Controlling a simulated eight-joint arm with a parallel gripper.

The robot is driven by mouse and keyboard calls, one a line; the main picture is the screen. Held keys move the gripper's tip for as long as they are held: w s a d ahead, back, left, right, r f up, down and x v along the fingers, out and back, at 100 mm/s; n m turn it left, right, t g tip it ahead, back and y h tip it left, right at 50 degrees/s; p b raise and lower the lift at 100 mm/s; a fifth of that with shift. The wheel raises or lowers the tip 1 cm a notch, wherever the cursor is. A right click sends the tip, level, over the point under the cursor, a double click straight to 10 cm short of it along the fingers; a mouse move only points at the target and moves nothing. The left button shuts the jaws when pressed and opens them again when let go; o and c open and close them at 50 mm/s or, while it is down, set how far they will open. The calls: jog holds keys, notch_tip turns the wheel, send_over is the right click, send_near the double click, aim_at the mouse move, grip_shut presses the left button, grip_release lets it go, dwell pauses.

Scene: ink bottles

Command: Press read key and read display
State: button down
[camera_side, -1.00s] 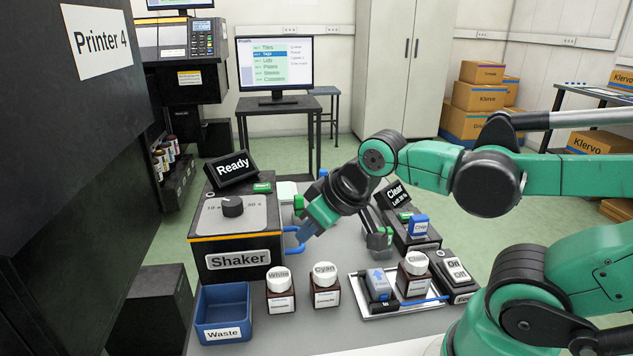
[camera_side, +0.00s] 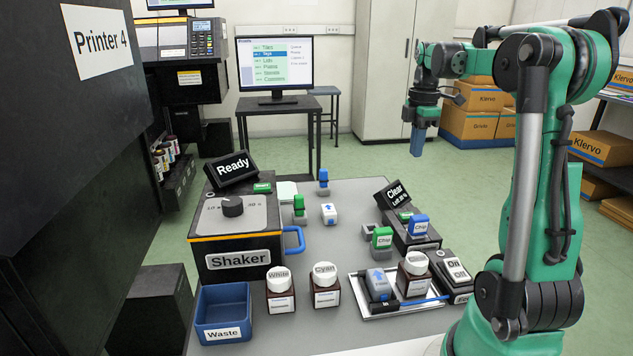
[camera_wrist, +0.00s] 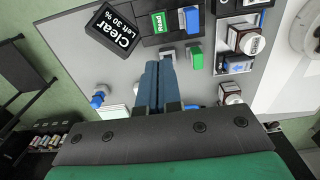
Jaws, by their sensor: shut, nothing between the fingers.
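The reader (camera_side: 416,243) is a black box at the right of the table, with a tilted display (camera_side: 394,193) reading "Clear, Left 30 %". The wrist view shows the same text on the display (camera_wrist: 113,28). The green read key (camera_side: 405,216) is beside it; the wrist view shows the key (camera_wrist: 159,22) labelled "Read". A blue chip (camera_side: 418,226) stands in the reader. A green chip (camera_side: 382,237) stands beside the reader. My gripper (camera_side: 417,153) is shut and empty, high above and behind the reader. In the wrist view its fingers (camera_wrist: 158,65) point towards the reader, apart from the key.
A shaker (camera_side: 238,235) showing "Ready" stands left. White-capped bottles (camera_side: 281,290), a waste bin (camera_side: 223,312), a tray (camera_side: 385,312) and an On/Off box (camera_side: 455,272) line the front. Small blocks (camera_side: 329,213) stand mid-table; the grey surface around them is free.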

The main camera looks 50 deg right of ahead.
aim_at(407, 215)
jog(key=shift+s+d, duration=0.15)
jog(key=shift+d, duration=0.05)
notch_tip(407, 215, down, 14)
dwell(0.8)
jog(key=shift+f, duration=0.95)
jog(key=shift+r, duration=4.4)
